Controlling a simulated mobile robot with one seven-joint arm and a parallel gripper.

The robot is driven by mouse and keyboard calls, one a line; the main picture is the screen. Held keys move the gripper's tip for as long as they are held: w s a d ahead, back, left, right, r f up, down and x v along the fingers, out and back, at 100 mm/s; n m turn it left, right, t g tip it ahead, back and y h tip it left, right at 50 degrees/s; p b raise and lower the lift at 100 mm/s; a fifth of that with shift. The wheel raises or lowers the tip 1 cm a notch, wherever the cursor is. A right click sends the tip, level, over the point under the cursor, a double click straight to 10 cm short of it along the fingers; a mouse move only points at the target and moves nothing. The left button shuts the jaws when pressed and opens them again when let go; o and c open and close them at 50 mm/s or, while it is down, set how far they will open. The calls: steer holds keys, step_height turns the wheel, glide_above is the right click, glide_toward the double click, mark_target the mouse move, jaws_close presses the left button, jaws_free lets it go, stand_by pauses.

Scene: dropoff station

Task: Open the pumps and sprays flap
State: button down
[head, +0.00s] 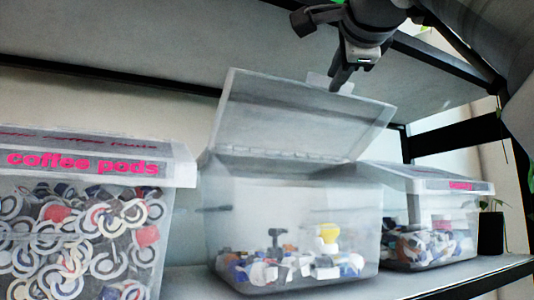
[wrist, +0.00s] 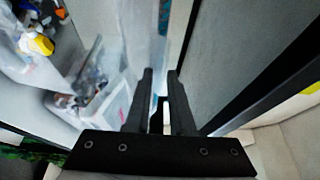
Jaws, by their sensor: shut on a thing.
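The middle clear bin (head: 225,225) has its translucent flap (head: 290,120) raised, tilted up and back from a hinge along the bin's rear edge. I see no readable label on it. Inside lie mixed caps and pump parts (head: 290,268), with a yellow spray head (head: 328,233) standing out; yellow also shows in the wrist view (wrist: 41,44). My gripper (head: 341,84) is at the flap's top edge, shut on the flap near a small pale tab (head: 318,81). In the wrist view my gripper's fingers (wrist: 159,75) are close together; the exact contact is unclear.
A closed "coffee pods" bin (head: 85,240) stands left. Another closed bin (head: 430,225) with a pink label stands right, beside a dark plant pot (head: 491,232). The upper shelf (head: 150,30) is close above the raised flap.

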steer(key=c, duration=1)
jaws_free()
steer(key=s+b, duration=0.1)
steer(key=s, duration=1.6)
steer(key=shift+s+a, duration=0.25)
steer(key=shift+a, duration=0.15)
